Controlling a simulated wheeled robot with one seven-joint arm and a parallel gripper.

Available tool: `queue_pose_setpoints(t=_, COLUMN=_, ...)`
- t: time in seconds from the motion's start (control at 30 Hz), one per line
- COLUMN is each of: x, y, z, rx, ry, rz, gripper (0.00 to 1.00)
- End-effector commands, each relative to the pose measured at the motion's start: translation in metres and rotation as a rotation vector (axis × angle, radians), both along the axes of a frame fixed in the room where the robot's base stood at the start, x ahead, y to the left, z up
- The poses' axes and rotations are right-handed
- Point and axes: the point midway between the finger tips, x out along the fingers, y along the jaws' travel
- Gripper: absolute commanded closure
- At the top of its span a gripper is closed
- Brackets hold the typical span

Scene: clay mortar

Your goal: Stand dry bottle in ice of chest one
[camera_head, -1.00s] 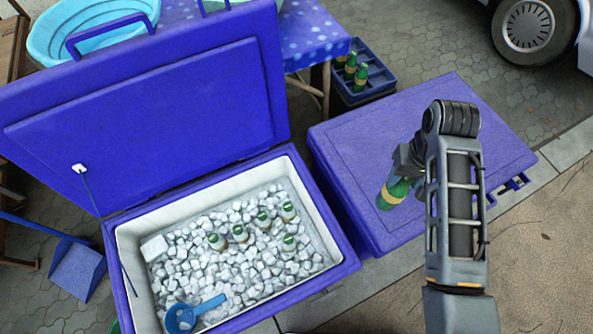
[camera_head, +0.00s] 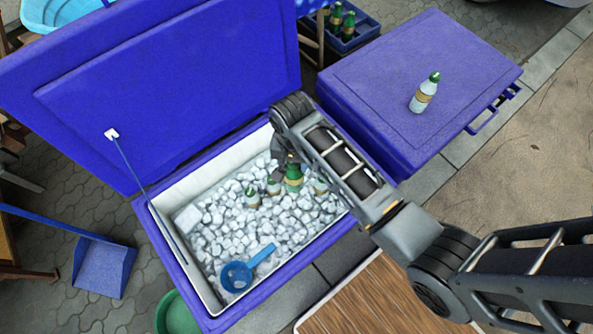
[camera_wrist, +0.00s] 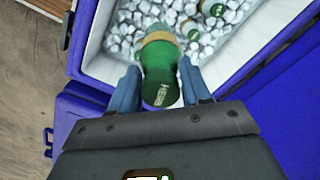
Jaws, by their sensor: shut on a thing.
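The open blue chest (camera_head: 178,245) is filled with ice (camera_head: 235,220). My gripper (camera_head: 286,165) is over the right back part of this ice, shut on a clear green bottle (camera_head: 294,178) with a tan label. In the wrist view the bottle (camera_wrist: 160,72) sits between my fingers (camera_wrist: 160,88), cap end toward the camera and its base toward the ice. I cannot tell whether its base touches the ice. Pale frosted bottles with green caps (camera_head: 252,197) stand in the ice beside it. My arm hides part of the chest.
A frosted bottle (camera_head: 423,95) stands on the closed blue chest (camera_head: 375,80) to the right. A blue scoop (camera_head: 238,275) lies on the ice at the front. The open lid (camera_head: 170,85) rises at the back left. A crate (camera_head: 362,30) holds more green bottles.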

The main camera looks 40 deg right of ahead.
Motion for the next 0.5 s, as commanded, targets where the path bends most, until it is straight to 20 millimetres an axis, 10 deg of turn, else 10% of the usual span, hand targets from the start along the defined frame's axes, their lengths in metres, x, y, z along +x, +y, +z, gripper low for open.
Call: queue_pose_setpoints(t=0.5, x=-0.019, y=0.0, z=-0.05, rx=0.001, ry=-0.003, rz=-0.29, gripper=0.83)
